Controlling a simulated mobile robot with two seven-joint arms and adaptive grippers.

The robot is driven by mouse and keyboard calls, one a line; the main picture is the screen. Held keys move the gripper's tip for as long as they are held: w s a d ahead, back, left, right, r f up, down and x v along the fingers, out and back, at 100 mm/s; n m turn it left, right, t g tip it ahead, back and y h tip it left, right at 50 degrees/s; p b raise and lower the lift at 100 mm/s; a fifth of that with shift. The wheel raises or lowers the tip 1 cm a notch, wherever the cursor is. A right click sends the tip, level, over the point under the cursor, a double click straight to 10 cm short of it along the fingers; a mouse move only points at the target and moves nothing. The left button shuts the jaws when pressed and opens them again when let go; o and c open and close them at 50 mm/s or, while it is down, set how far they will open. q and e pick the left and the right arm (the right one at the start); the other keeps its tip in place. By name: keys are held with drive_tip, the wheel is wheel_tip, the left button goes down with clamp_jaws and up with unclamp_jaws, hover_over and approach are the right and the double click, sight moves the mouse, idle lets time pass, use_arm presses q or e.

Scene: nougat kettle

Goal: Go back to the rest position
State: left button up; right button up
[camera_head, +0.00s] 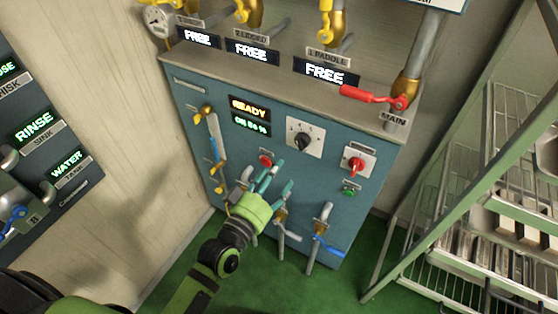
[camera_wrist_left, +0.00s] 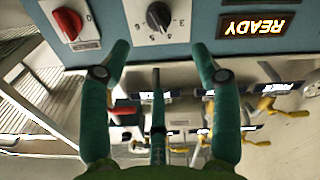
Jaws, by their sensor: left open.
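My left gripper (camera_head: 272,181) reaches in from the lower left in the head view, in front of the blue control cabinet (camera_head: 290,210). Its teal fingers are open with nothing between them, and they show spread apart in the left wrist view (camera_wrist_left: 160,60). The fingers overlap the lower middle of the panel in the picture; whether they touch it I cannot tell. My right gripper is in neither view.
A wire rack (camera_head: 490,190) stands right. A second panel (camera_head: 40,140) is left. Green floor (camera_head: 265,285) shows below.

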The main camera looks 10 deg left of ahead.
use_arm(q)
drive_tip(key=s+a+f+m+g+y, duration=0.1)
drive_tip(key=s+f+g, duration=0.25)
drive_tip(key=f, duration=0.65)
drive_tip(key=s+a+f+g, duration=0.15)
drive_tip(key=s+f, duration=0.25)
drive_tip(key=f, duration=0.7)
drive_tip(key=s+a+f+m+g+y, duration=0.1)
drive_tip(key=s+f+g, duration=0.2)
drive_tip(key=f, duration=0.7)
drive_tip(key=s+a+f+g+y, duration=0.1)
drive_tip(key=s+a+f+g, duration=0.1)
drive_tip(key=s+f, duration=0.3)
drive_tip(key=s+a+f+m+g, duration=0.1)
drive_tip(key=s+f, duration=0.5)
drive_tip(key=s, duration=0.8)
drive_tip(key=s+a+f+m+g+y, duration=0.1)
drive_tip(key=s+a+f+g, duration=0.2)
drive_tip(key=s, duration=0.7)
wheel_tip(320, 180, down, 2)
drive_tip(key=shift+a+f+g+y, duration=0.2)
drive_tip(key=shift+a+g+y, duration=0.15)
drive_tip(key=shift+g, duration=0.85)
